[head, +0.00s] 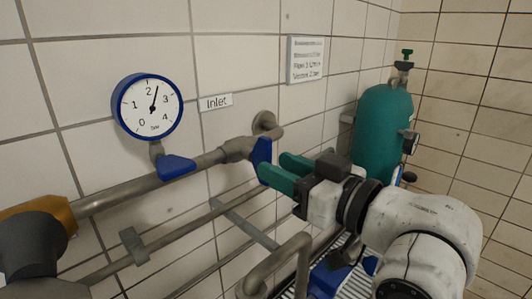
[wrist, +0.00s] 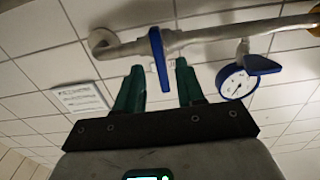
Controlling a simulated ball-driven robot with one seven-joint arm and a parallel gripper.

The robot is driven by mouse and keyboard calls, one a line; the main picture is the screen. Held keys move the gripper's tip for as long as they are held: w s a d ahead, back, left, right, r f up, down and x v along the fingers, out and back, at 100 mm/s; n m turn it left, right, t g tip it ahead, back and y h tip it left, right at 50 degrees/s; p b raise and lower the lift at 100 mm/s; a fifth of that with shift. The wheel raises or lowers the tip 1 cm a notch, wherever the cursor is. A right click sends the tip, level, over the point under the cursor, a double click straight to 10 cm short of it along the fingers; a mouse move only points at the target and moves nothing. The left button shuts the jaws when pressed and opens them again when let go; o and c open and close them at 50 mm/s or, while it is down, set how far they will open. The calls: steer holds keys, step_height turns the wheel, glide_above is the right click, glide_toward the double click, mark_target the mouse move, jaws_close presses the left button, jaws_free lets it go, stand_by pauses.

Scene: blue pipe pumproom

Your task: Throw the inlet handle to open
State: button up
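The inlet handle (head: 262,152) is a flat blue lever on the grey pipe (head: 140,187), just right of and below the "Inlet" label (head: 215,102). It stands across the pipe. My gripper (head: 279,170) has green fingers and reaches in from the right, close to the handle. In the wrist view the blue handle (wrist: 157,55) hangs between the two spread fingers of my gripper (wrist: 160,82), with a gap on each side. The gripper is open and holds nothing. In the head view the near finger overlaps the lower part of the handle.
A round blue-rimmed gauge (head: 148,107) sits left, with a second blue handle (head: 175,168) beneath it. A green gas cylinder (head: 384,125) stands right. A sign (head: 305,60) is on the tiled wall. More pipes run below, including a bent one (head: 275,265).

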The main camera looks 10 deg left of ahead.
mark_target(265, 184)
steer(key=shift+p+x, duration=0.4)
steer(key=shift+x, duration=1.6)
jaws_close()
